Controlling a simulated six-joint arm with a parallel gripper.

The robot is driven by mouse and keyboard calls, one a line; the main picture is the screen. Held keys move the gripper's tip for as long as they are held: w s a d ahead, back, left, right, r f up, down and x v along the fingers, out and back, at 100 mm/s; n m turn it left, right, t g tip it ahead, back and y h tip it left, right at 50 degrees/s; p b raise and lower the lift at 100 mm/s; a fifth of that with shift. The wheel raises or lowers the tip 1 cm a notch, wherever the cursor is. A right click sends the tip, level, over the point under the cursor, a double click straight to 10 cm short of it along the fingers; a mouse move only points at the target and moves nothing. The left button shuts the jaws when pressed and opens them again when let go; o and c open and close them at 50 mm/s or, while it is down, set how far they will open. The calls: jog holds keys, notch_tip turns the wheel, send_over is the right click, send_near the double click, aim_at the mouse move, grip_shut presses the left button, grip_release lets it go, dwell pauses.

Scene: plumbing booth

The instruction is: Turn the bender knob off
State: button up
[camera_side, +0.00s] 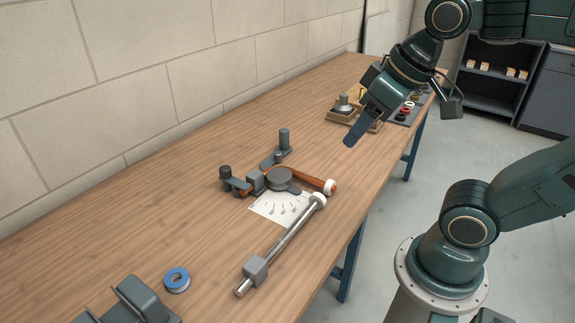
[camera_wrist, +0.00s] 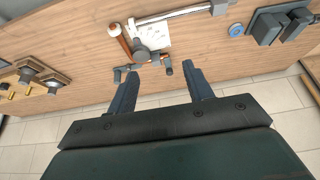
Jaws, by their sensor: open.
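A pipe bender (camera_side: 279,179) with a round dark disc, dark posts and an orange-brown pipe lies mid-bench; it also shows at the top centre of the wrist view (camera_wrist: 150,38). A grey control panel (camera_side: 417,101) with red, white and dark knobs (camera_side: 405,109) stands at the bench's far end, partly behind my arm. I cannot tell which knob is the bender knob, or its setting. My gripper (camera_side: 352,138) is above the bench, between bender and panel, touching nothing. In the wrist view its two fingers (camera_wrist: 160,71) are apart with nothing between them.
Wooden blocks with a metal fitting (camera_side: 344,106) stand just before the panel. A blue tape roll (camera_side: 177,279) and a grey vise-like tool (camera_side: 140,300) are nearer. A wall runs along the back.

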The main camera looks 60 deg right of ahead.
jog(key=w+r+g, duration=0.1)
jog(key=w+r, duration=0.2)
jog(key=w, duration=0.6)
jog(key=g, duration=0.4)
send_over(225, 168)
notch_tip(225, 168, down, 12)
jog(key=shift+f, duration=0.1)
notch_tip(225, 168, down, 14)
jog(key=shift+r, duration=0.15)
grip_shut()
